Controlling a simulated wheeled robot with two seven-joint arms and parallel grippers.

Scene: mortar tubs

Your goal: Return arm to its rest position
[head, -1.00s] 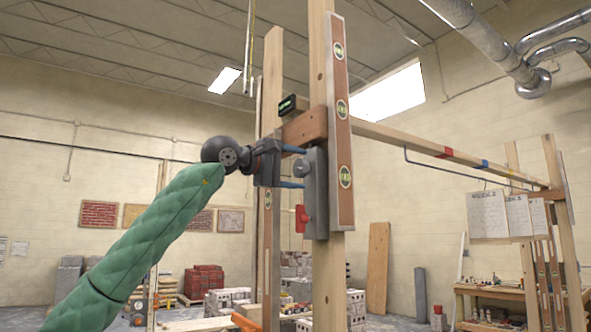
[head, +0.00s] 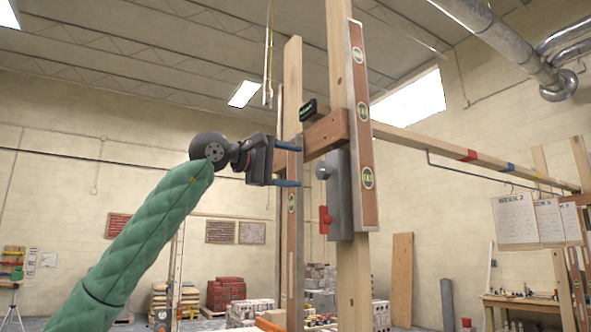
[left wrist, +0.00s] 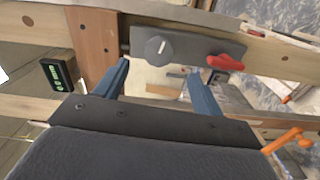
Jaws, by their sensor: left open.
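My left arm in its green sleeve rises from the lower left in the head view. My left gripper (head: 299,165) is open and empty, its two blue fingers pointing right toward the wooden posts. A grey box (head: 338,195) with a knob and a red lever is on the near post (head: 353,270), a little right of the fingertips, with a gap between. In the left wrist view the fingers (left wrist: 160,72) are spread apart, below the grey box (left wrist: 195,47) with its round knob and red lever (left wrist: 225,62). My right gripper is not in view.
A long spirit level (head: 361,120) is fixed along the near post. A brown wooden block (head: 327,133) and a small green-display device (head: 308,111) sit beside the fingers. A horizontal beam (head: 430,145) runs right. Open air lies left of the gripper.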

